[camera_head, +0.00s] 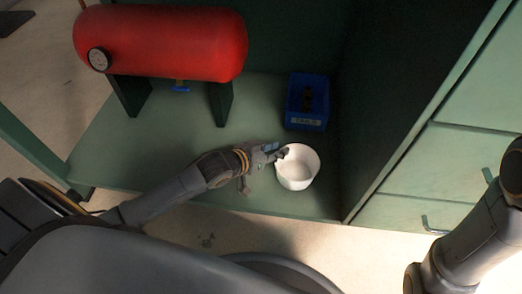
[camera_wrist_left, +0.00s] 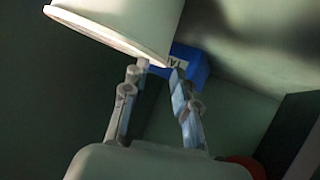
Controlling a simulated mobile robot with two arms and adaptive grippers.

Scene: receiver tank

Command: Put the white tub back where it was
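The white tub (camera_head: 299,176) stands near the front edge of the green shelf, its open top facing up. My left gripper (camera_head: 284,151) is at the tub's left rim, with its fingertips overlapping the rim in the head view. In the left wrist view, the tub (camera_wrist_left: 125,18) fills the top and its rim lies close to the fingertips of the left gripper (camera_wrist_left: 160,68). The two fingers stand apart with a clear gap between them. Whether they touch the tub is hard to tell. My right arm is at the lower right; its gripper is out of view.
A blue bin (camera_head: 307,122) with a label and dark contents stands behind the tub. A red tank (camera_head: 165,45) with a gauge stands on dark legs to the left. A dark side wall (camera_head: 375,100) closes the right. The green shelf (camera_head: 170,140) is bare left of my gripper.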

